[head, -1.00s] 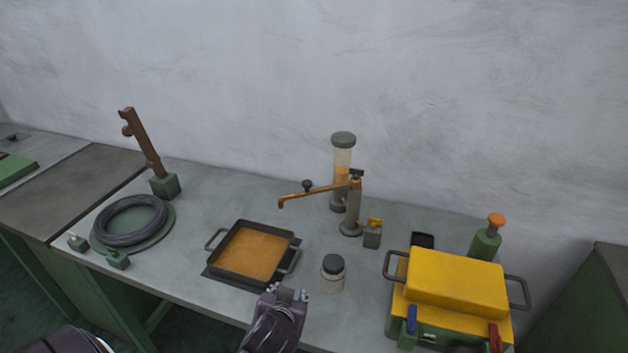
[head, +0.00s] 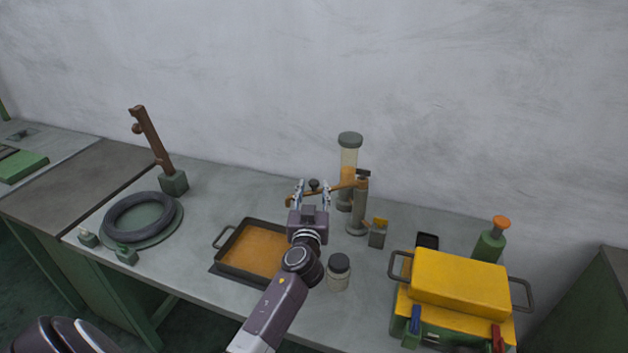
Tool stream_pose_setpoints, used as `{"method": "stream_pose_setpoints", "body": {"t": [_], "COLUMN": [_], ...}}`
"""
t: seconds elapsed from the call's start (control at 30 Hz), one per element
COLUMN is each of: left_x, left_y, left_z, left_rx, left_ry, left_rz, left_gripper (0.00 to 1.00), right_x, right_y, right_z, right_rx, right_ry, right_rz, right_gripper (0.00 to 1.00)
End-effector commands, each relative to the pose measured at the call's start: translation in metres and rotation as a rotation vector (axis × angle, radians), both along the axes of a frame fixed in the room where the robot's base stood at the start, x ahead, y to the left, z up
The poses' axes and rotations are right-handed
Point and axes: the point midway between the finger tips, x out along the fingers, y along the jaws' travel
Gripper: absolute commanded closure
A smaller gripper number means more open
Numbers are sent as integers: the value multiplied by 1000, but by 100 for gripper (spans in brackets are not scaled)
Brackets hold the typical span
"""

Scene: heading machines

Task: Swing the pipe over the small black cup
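The orange-brown pipe (head: 345,185) reaches left from a grey post (head: 356,212), and its bent outlet end points toward the tray side. A small dark knob (head: 314,184) stands on the pipe. My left gripper (head: 312,188) is open, with its fingers apart on either side of the knob in this view. I cannot tell whether they touch the pipe. The small black cup (head: 427,240) stands to the right of the post, behind the yellow box, partly hidden by it. My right gripper is not in view.
A black tray of orange liquid (head: 229,264) lies left of my arm. A dark-lidded jar (head: 338,272) stands right of it. The yellow box (head: 460,283) and green bottle (head: 489,243) are at right.

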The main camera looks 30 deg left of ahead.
Motion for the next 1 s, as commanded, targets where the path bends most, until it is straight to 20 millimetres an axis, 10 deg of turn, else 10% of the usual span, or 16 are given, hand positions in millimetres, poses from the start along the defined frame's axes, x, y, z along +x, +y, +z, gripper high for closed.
{"method": "stream_pose_setpoints", "body": {"t": [0.67, 1.0], "left_x": [29, 29], "left_y": [16, 16], "left_z": [0, 0], "left_rx": [-1, 0], "left_ry": [0, 1], "left_rz": [0, 0], "left_gripper": [64, 100], "right_x": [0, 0], "right_y": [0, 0], "right_z": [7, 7], "right_rx": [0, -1], "right_ry": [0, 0], "right_rz": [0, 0], "right_gripper": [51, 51]}}
